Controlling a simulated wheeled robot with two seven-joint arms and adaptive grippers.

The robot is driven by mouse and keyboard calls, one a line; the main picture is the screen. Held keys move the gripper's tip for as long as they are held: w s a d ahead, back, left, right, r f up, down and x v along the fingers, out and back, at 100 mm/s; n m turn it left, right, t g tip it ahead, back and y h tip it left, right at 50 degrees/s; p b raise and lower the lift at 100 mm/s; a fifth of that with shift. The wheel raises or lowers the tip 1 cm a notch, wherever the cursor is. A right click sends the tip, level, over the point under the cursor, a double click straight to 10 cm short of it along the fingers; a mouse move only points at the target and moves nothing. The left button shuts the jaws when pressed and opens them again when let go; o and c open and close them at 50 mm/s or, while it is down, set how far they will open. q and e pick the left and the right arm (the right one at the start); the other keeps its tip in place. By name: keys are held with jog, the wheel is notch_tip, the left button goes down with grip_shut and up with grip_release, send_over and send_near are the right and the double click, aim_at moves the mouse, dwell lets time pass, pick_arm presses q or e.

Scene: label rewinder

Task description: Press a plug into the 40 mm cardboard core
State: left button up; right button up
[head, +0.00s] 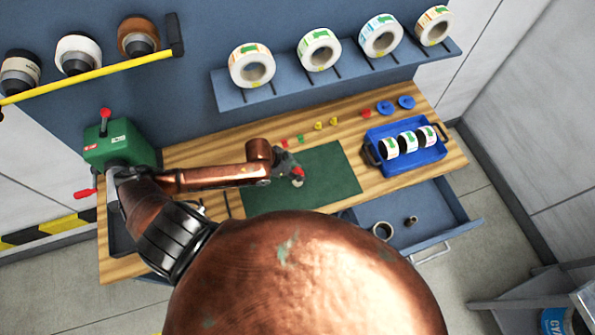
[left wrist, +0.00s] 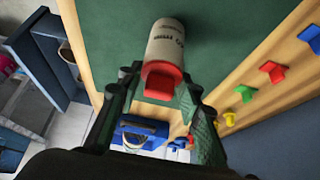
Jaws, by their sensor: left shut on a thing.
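A pale cardboard core (left wrist: 166,42) with dark print on its side is on the green mat (head: 330,175); in the head view only a small pale part of it (head: 298,183) shows. A red plug (left wrist: 160,84) is at the near end of the core, touching or partly in it; how deep it sits I cannot tell. It also shows in the head view (head: 298,172). My left gripper (left wrist: 158,90) is shut on the red plug, a finger on each side. In the head view the left gripper (head: 289,168) is over the mat. My right gripper is not in view.
Several loose coloured plugs, such as a yellow one (head: 319,126), lie along the bench's back. A blue tray (head: 437,153) holds label rolls. The open drawer (head: 440,213) holds a ring (head: 382,232) and a small core (head: 411,221). A green machine (head: 118,150) stands left.

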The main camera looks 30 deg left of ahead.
pick_arm(q)
jog(key=shift+s+f, duration=0.2)
jog(key=o, duration=1)
jog(key=shift+w+r, duration=0.1)
jog(key=shift+w, duration=0.05)
jog(key=shift+o, duration=0.2)
jog(key=v, duration=1.2)
